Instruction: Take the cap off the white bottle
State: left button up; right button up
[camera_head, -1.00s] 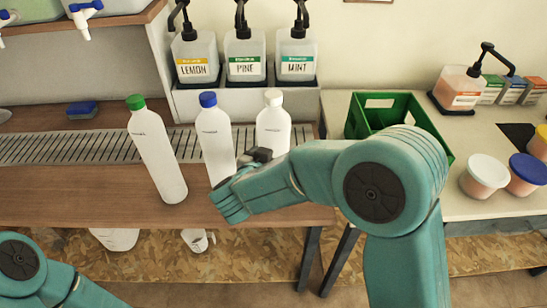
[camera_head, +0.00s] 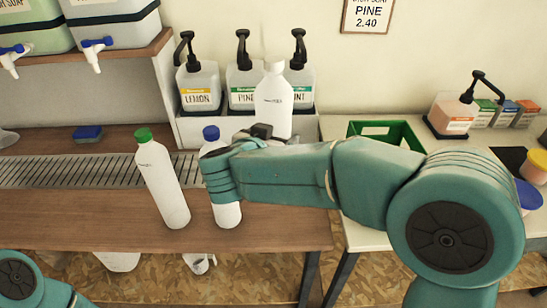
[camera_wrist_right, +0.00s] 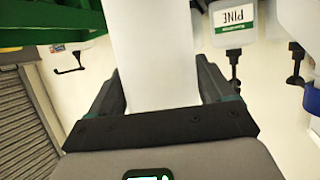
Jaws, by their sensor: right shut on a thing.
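A white bottle with a white cap (camera_head: 273,99) is held upright above the counter, in front of the dispensers. Its cap is on. My right gripper (camera_head: 270,133) is shut on its lower part; the arm hides the jaws partly. In the right wrist view the white bottle (camera_wrist_right: 154,55) fills the space between the fingers (camera_wrist_right: 158,90). A white bottle with a blue cap (camera_head: 225,213) stands behind my right wrist, partly hidden. A white bottle with a green cap (camera_head: 162,185) stands to its left. Only a link of my left arm shows at the lower left; its gripper is out of view.
Lemon (camera_head: 199,88), Pine (camera_head: 240,92) and Mint dispensers stand on a raised shelf behind. A slotted drain grate (camera_head: 70,170) crosses the wooden counter (camera_head: 80,222). A green crate (camera_head: 402,135) is on the right table. The counter's left part is mostly clear.

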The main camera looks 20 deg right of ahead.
aim_at(274, 119)
notch_tip(274, 119, up, 5)
jog(key=shift+f+p, duration=0.1)
jog(key=shift+p, duration=0.35)
